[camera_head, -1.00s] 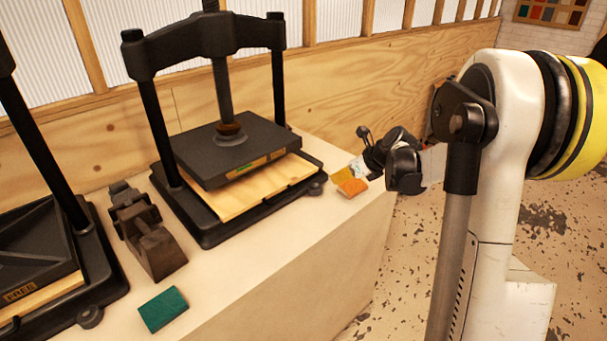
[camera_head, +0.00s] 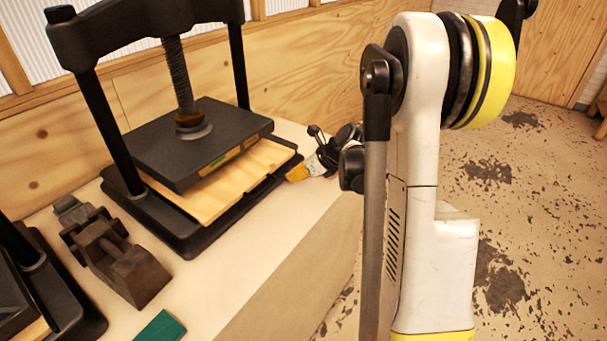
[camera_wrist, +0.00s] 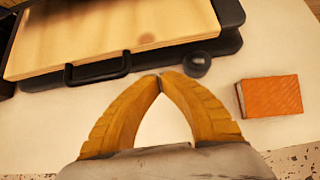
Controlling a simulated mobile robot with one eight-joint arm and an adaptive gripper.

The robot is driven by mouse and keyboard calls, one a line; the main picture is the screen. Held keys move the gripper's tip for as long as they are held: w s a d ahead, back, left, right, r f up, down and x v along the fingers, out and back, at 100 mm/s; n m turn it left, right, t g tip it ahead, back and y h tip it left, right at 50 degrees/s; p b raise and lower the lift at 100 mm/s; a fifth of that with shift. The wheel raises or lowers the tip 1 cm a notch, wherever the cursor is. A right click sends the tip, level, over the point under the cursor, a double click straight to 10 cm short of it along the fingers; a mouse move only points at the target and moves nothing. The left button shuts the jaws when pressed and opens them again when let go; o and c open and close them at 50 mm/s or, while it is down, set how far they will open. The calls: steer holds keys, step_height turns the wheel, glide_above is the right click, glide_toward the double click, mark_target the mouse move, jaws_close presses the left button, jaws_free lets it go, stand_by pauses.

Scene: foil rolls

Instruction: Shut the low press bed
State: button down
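The press's pale wooden bed (camera_head: 212,198) sticks out from under its black upper plate (camera_head: 190,140), towards the front right. In the wrist view, the bed (camera_wrist: 120,30) fills the upper left, with a black handle (camera_wrist: 98,70) on its front edge. My gripper (camera_head: 292,174) is beside the bed's right front corner in the head view. In the wrist view, its yellow fingers (camera_wrist: 160,77) meet at the tips with nothing visible between them. The tips are just right of the handle, and I cannot tell whether they touch the press.
An orange block (camera_wrist: 270,96) lies right of my fingers, near the table edge. A black round knob (camera_wrist: 197,64) is close ahead. A dark tape dispenser (camera_head: 115,255) and green block (camera_head: 162,328) are left. Another press (camera_head: 25,290) stands at far left.

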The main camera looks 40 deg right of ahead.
mark_target(277, 167)
steer(key=shift+w+a+r+b, duration=0.1)
steer(key=shift+w+a+b, duration=0.2)
steer(key=shift+w, duration=0.65)
steer(key=shift+w+a+b, duration=0.1)
steer(key=shift+w+a, duration=0.25)
steer(key=shift+w, duration=0.55)
steer(key=shift+w+a, duration=0.25)
steer(key=shift+w, duration=0.4)
steer(key=shift+w+a, duration=0.25)
steer(key=shift+w, duration=0.4)
steer(key=shift+s, duration=0.1)
steer(key=shift+s+d, duration=0.1)
